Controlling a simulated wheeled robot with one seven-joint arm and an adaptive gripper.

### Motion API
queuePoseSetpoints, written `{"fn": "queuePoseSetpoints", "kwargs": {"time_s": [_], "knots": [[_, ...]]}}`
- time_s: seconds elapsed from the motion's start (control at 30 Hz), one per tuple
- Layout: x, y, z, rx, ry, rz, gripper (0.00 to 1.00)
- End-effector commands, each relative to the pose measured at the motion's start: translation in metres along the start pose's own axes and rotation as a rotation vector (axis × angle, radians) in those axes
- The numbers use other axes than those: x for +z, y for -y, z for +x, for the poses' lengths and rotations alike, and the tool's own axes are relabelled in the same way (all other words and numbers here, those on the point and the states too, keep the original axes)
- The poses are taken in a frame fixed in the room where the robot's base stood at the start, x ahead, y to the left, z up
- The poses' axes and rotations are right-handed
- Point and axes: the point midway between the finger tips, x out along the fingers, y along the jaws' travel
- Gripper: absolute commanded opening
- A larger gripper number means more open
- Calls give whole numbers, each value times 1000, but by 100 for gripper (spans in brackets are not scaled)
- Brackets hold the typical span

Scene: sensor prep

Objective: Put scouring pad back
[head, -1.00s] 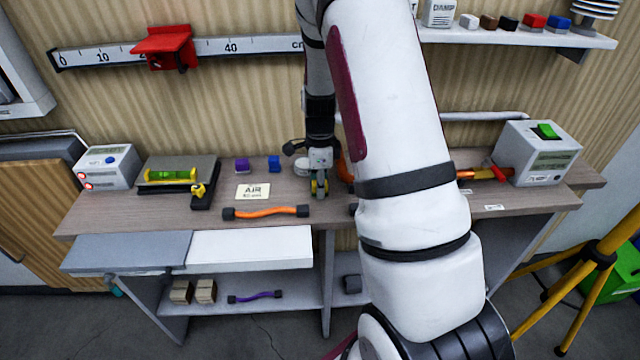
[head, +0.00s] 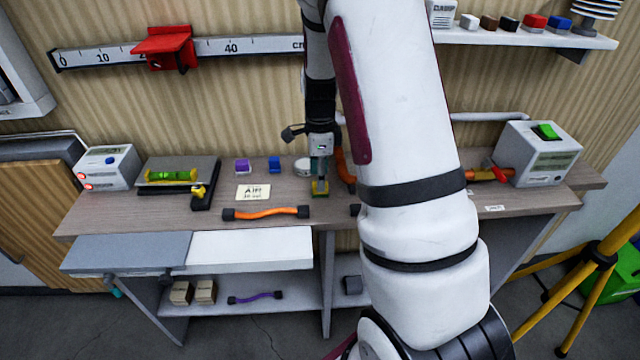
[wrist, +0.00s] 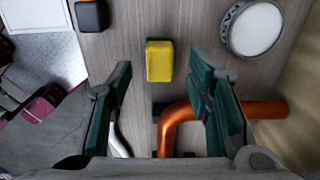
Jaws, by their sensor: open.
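The scouring pad (head: 320,188), a small yellow block with a darker edge, lies on the grey-brown bench top right of the orange hose. In the wrist view the pad (wrist: 159,62) is beyond the fingertips and centred between them, with bare bench around it. My gripper (head: 320,172) is just above the pad, pointing down. In the wrist view my gripper (wrist: 160,75) has its two green-lined fingers spread wide with nothing held between them.
A white round dial-like disc (wrist: 253,27) and an orange-copper pipe (wrist: 180,118) are close to my gripper. An orange hose with black ends (head: 266,212) and an AIR card (head: 253,192) lie to the left. A grey box with a green switch (head: 540,152) stands right.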

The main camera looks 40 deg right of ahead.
Motion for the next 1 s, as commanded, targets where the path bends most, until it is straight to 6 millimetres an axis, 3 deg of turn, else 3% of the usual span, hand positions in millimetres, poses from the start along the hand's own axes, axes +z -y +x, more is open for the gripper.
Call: {"fn": "queuePoseSetpoints", "kwargs": {"time_s": [0.1,0.3,0.63,0.77,1.0], "knots": [[1,1,-27,-6,1,-1,46],[0,1,-62,-4,0,-1,46],[8,-10,-96,-14,15,-77,46],[24,-37,-129,-49,47,-289,46],[51,-116,-190,-156,71,-846,46]]}}
